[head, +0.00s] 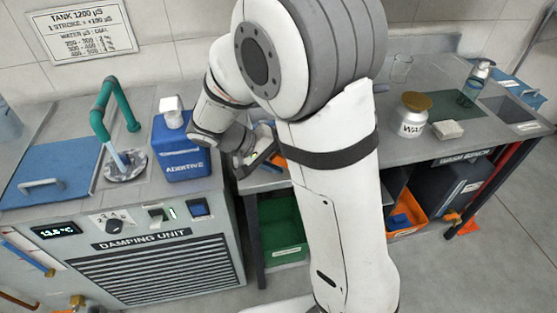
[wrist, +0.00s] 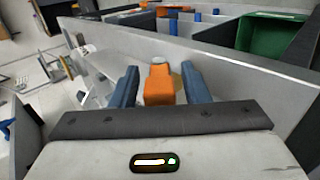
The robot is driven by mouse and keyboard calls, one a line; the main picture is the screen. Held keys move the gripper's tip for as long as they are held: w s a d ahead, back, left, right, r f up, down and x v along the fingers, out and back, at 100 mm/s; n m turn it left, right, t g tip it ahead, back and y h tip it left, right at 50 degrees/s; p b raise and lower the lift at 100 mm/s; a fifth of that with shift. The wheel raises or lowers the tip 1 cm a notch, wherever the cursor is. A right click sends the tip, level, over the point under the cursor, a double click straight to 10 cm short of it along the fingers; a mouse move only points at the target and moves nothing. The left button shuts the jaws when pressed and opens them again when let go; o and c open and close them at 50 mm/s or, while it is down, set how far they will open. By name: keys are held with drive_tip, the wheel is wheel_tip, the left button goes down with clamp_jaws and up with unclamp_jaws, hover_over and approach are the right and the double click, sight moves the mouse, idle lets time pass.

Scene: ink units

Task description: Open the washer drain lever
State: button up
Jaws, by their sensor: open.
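My gripper (wrist: 160,82) shows in the wrist view as two blue fingers standing apart. An orange piece (wrist: 158,88) with a pale round end lies between them in the picture; I cannot tell whether it is part of my gripper or a thing beyond it. In the head view my gripper (head: 262,150) is by the gap between the damping unit and the bench, partly hidden by my arm. A small orange part (head: 453,217) sits low under the bench labelled wash bench (head: 462,158); I cannot tell whether it is the drain lever.
A blue additive container (head: 181,148) stands on the damping unit (head: 155,262), close to my gripper. Under the bench are a green bin (head: 284,232) and an orange bin (head: 408,222). A jar (head: 411,120) stands on the bench.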

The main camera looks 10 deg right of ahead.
drive_tip(key=v, duration=0.8)
idle(0.4)
drive_tip(key=s+d+r+t+y+p, duration=0.1)
drive_tip(key=s+d+r+y, duration=0.1)
drive_tip(key=s+d+y, duration=0.2)
drive_tip(key=s+d+r+t+y+p, duration=0.1)
drive_tip(key=s+d+r+y+p, duration=0.1)
drive_tip(key=s, duration=0.8)
drive_tip(key=d+r+y, duration=0.1)
drive_tip(key=d+y, duration=0.1)
drive_tip(key=y, duration=0.1)
drive_tip(key=shift+d+t+y, duration=0.15)
drive_tip(key=shift+t+y, duration=0.15)
